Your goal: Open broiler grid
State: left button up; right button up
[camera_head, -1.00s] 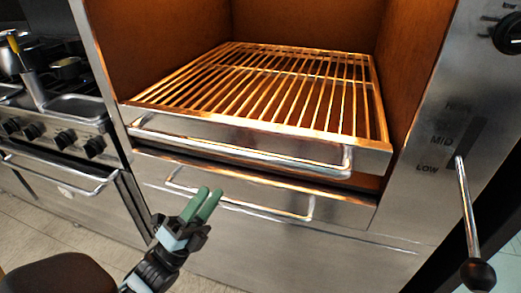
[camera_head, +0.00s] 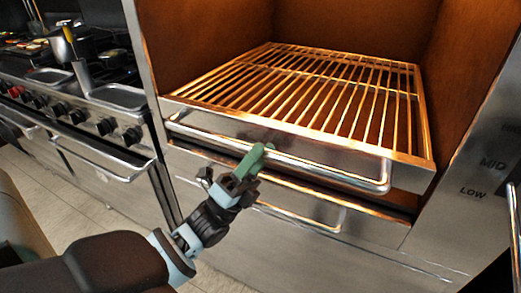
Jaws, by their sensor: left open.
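The broiler grid (camera_head: 300,92) is a rack of metal bars inside the broiler, lit orange. Its steel front carries a long bar handle (camera_head: 330,176). My left gripper (camera_head: 262,156) is open, with its green fingertips at the left-middle part of this handle. The fingers overlap the bar in the picture, and I cannot tell whether they touch it. A lower drawer handle (camera_head: 318,224) sits below, partly hidden behind my left gripper. My right gripper is not in view.
A stove with black knobs (camera_head: 106,126), an oven handle (camera_head: 110,170) and pans stands at the left. The broiler's side panel with level marks (camera_head: 480,180) and a lever (camera_head: 515,225) is at the right edge. Tiled floor shows at lower left.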

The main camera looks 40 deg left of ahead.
pick_arm(q)
jog(key=shift+w+d+r, duration=0.1)
jog(key=shift+w+r, duration=0.15)
jog(key=shift+c, duration=0.4)
jog(key=c, duration=0.7)
grip_shut()
